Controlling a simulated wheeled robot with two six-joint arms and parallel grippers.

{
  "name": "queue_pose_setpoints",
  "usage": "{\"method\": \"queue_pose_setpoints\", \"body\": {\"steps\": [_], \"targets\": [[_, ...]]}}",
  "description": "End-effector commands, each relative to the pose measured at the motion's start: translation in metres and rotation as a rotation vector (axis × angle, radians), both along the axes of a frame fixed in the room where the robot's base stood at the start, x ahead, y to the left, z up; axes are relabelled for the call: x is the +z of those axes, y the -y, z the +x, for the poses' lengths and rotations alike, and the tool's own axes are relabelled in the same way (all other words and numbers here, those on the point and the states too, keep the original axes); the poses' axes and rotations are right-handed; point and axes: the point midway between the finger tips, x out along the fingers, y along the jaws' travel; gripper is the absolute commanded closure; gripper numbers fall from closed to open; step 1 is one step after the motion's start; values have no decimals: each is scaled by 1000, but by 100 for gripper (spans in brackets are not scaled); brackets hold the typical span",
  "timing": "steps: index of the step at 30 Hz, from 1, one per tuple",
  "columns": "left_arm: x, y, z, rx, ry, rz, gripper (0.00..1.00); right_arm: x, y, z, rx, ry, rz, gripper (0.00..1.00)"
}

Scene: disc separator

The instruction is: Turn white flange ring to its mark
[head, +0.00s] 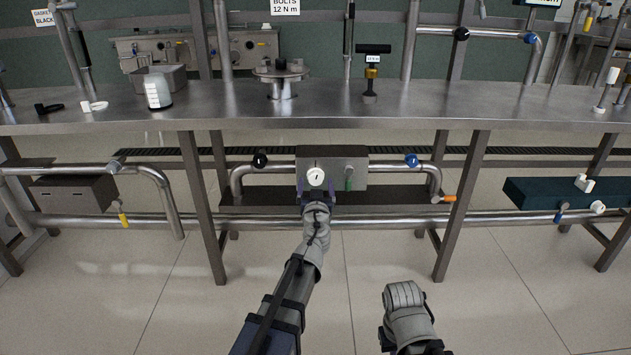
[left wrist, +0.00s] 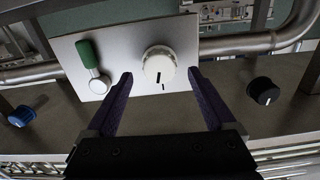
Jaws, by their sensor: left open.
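The white flange ring (head: 316,177) is a round white knob on the front of a grey metal box (head: 342,158) under the bench. It also shows in the left wrist view (left wrist: 158,64), with a short black line on its face. A short black mark (left wrist: 163,87) is on the panel just beside its rim, close to that line. My left gripper (head: 316,192) is in front of the ring, its purple fingers apart. In the left wrist view the fingertips (left wrist: 160,75) lie either side of the ring with gaps, not visibly touching it. My right gripper is out of view.
A green-handled lever (head: 349,178) is on the same panel, right of the ring. A black knob (head: 260,160) and a blue knob (head: 411,160) are on the pipes either side. The steel bench (head: 430,100) overhangs the box; its legs flank it.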

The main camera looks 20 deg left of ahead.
Motion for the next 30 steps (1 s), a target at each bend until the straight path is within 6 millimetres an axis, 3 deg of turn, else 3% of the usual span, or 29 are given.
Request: {"method": "queue_pose_setpoints", "body": {"steps": [1, 5, 14, 30], "targets": [[0, -3, 12, 1, 0, 0, 12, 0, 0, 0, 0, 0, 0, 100], [0, -6, 25, 1, 0, 0, 12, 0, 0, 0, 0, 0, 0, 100], [0, -8, 26, 0, 0, 0, 12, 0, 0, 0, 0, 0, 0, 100], [0, -7, 26, 0, 0, 0, 72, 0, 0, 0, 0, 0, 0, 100]]}}
